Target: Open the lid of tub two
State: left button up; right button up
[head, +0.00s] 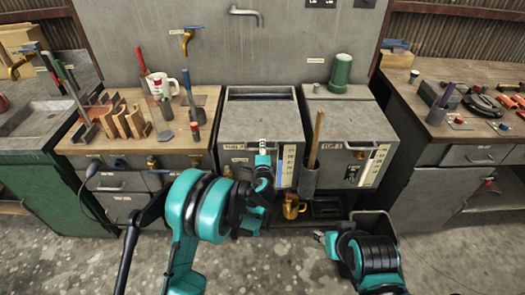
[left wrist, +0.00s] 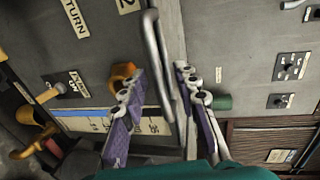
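Tub two (head: 235,166) is a grey metal box with a flat grey lid (head: 262,122), and the lid looks closed. A bar handle (head: 240,148) runs across its upper front. My left gripper (head: 263,147) is at this front edge, right of the handle's middle. In the left wrist view the metal bar handle (left wrist: 154,50) passes between the two spread fingers of my left gripper (left wrist: 158,76). I see no clear grip on it. My right gripper (head: 323,239) is low, over the floor, in front of the tubs; its fingers are too small to read.
Tub three (head: 350,120) stands to the right, with a grey holder (head: 309,180) and wooden handle (head: 317,135) between the tubs. A green cylinder (head: 341,72) stands behind. Workbenches flank both sides. The floor in front is clear.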

pick_arm(q)
grip_shut()
jog(key=shift+r, duration=0.1)
